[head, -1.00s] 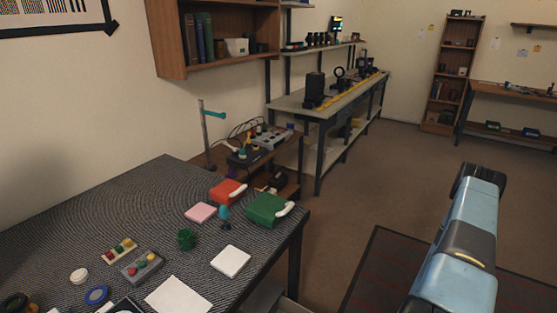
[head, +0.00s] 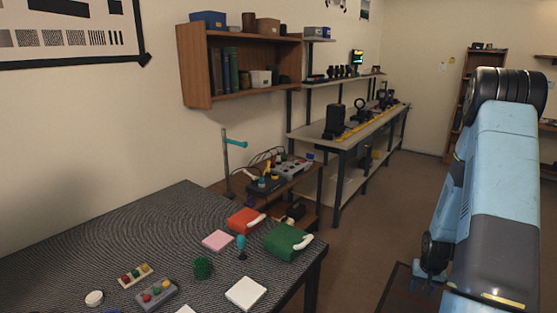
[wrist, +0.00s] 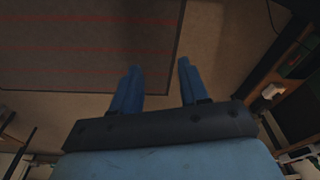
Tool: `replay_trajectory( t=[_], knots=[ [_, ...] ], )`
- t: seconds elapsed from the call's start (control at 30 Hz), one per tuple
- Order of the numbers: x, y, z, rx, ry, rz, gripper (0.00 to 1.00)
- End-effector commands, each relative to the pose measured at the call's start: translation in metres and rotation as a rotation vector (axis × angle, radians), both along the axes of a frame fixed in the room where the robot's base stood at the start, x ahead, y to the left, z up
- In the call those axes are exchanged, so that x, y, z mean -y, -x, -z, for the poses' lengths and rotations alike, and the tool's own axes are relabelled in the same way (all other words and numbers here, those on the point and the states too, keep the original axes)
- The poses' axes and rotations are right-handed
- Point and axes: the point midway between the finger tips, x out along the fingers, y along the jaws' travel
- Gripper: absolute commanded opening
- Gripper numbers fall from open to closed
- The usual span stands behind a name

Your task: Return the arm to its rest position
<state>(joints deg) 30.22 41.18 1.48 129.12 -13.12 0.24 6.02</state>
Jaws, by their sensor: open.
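My gripper (wrist: 160,88) shows in the wrist view with its two blue fingers apart and nothing between them. It hangs above the brown floor (wrist: 215,50), beside a dark mat with red lines (wrist: 80,45). In the head view my blue arm stands raised at the right side, clear of the workbench. The gripper's fingers cannot be made out clearly in the head view.
A dark patterned workbench (head: 110,240) at the left holds a red box (head: 243,220), a green box (head: 288,241), a pink block (head: 217,240), a white square (head: 246,293) and button panels. A long bench (head: 345,140) with optics stands behind. Floor between is free.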

Motion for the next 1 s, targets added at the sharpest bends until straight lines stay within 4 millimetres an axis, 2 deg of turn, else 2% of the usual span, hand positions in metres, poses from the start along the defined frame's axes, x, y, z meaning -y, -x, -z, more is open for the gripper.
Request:
replay_trajectory(
  t=[0.03, 0.1, 0.47, 0.77, 1.0],
  knots=[
    [-0.004, -0.006, -0.019, 0.010, 0.012, -0.012, 0.44],
    [-0.009, -0.011, -0.043, 0.018, 0.024, -0.024, 0.44],
    [-0.049, -0.018, -0.158, 0.061, 0.072, -0.084, 0.44],
    [-0.090, -0.003, -0.246, 0.105, 0.097, -0.133, 0.44],
    [-0.125, 0.021, -0.307, 0.143, 0.107, -0.175, 0.44]
  ],
)
